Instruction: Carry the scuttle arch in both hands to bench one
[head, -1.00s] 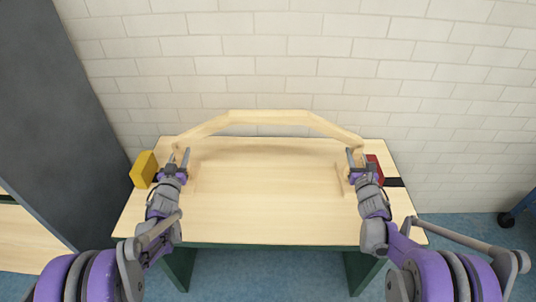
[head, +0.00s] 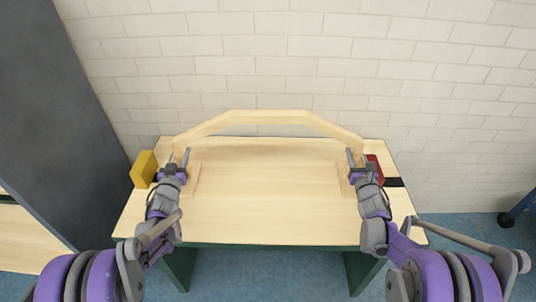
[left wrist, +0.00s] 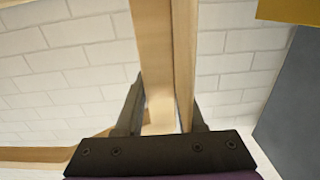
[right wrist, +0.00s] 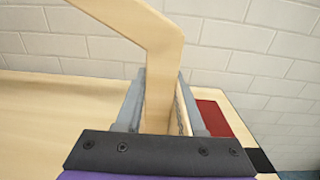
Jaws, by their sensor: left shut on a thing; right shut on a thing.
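The scuttle arch (head: 268,117) is a pale wooden arch with a flat top and sloping shoulders, in the head view standing at the back of a wooden-topped bench (head: 265,215). My left gripper (head: 178,160) is shut on its left leg; the wood also runs between the fingers in the left wrist view (left wrist: 160,70). My right gripper (head: 357,158) is shut on its right leg, and the bent leg shows between the fingers in the right wrist view (right wrist: 158,60). I cannot tell whether the feet touch the bench top.
A yellow block (head: 144,169) sits at the bench's left edge, close to my left gripper. A red block (head: 375,168) with a black part lies by my right gripper. A white brick wall (head: 300,60) is close behind. A dark panel (head: 60,120) stands at left.

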